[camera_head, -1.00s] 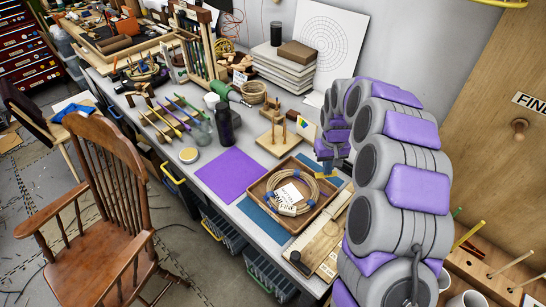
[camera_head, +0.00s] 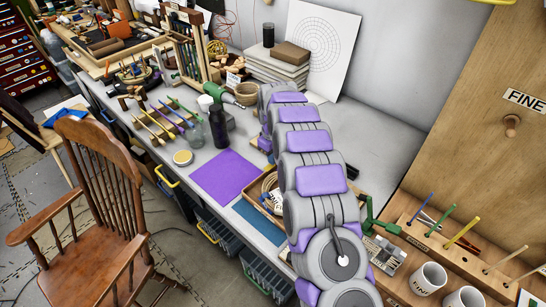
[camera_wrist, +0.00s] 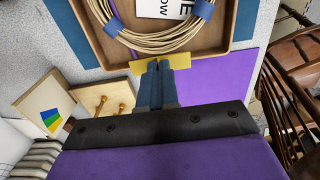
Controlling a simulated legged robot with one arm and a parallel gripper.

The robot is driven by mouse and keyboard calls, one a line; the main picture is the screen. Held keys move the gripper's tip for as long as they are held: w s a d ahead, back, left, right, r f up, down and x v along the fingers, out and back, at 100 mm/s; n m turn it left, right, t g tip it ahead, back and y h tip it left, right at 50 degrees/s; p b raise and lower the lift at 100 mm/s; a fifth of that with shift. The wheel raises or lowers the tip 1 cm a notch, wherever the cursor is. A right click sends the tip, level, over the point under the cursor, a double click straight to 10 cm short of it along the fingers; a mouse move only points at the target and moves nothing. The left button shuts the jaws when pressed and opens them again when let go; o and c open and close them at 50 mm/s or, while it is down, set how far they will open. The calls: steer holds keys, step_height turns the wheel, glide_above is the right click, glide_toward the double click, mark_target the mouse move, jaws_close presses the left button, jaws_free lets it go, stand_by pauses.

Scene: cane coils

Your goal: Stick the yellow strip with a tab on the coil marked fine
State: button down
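My gripper (camera_wrist: 157,82) points at the near edge of a wooden tray (camera_wrist: 213,49) in the wrist view. Its blue-grey fingers are shut on a yellow strip (camera_wrist: 178,62), which sticks out on both sides of the tips. A coil of pale cane (camera_wrist: 178,43) with blue ties lies in the tray, just beyond the strip. The coil's white label (camera_wrist: 165,8) is cut off by the frame; only "NE" and "OW" letters show. In the head view my arm hides the gripper, the strip and most of the coil; a tray corner (camera_head: 254,193) shows.
A purple mat (camera_head: 228,178) and a blue mat (camera_head: 258,222) lie beside the tray. A wooden peg stand (camera_wrist: 100,105) is close to my gripper in the wrist view. A rack with coloured sticks and white mugs (camera_head: 428,278) stands at the right. A wooden chair (camera_head: 100,200) is at left.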

mark_target(272, 177)
steer(key=shift+a, duration=0.2)
steer(key=shift+a+f, duration=0.15)
steer(key=shift+f, duration=0.1)
steer(key=shift+d+f, duration=0.2)
steer(key=shift+f, duration=0.75)
steer(key=shift+d+f, duration=0.2)
steer(key=shift+f, duration=0.75)
steer(key=shift+a+f, duration=0.25)
steer(key=shift+f, duration=0.55)
steer(key=shift+d, duration=0.1)
steer(key=shift+f, duration=0.65)
steer(key=c, duration=1.3)
jaws_free()
steer(key=shift+r, duration=0.1)
steer(key=shift+r+p, duration=1.3)
steer(key=shift+r, duration=2.15)
